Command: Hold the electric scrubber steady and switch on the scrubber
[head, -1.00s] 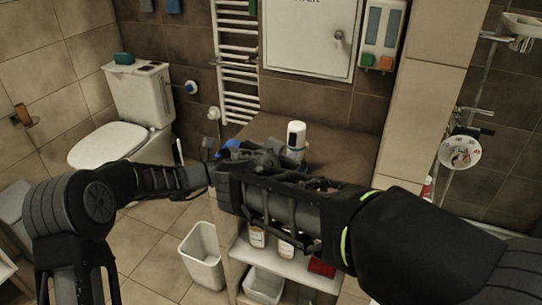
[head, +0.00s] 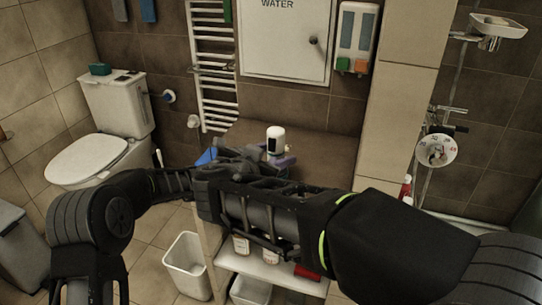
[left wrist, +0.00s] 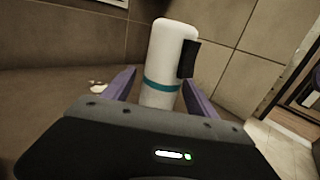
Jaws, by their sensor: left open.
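A white upright cylinder, apparently the electric scrubber (head: 275,141), stands on the brown counter; a dark patch shows on it. In the left wrist view the scrubber (left wrist: 164,62) has a teal band and a black piece on its upper right side. My left gripper (left wrist: 158,76) is open, with its purple fingers on either side of the scrubber's lower part. I cannot tell whether they touch it. In the head view, purple shows beside the scrubber's base. My arms overlap there, and the right gripper's fingers cannot be made out.
The brown counter (head: 325,160) is mostly bare right of the scrubber. Bottles (head: 241,246) and a red item (head: 306,272) are on the white shelf below. A white bin (head: 186,267) stands left on the floor. A towel radiator (head: 213,70) and cabinet (head: 284,40) are behind.

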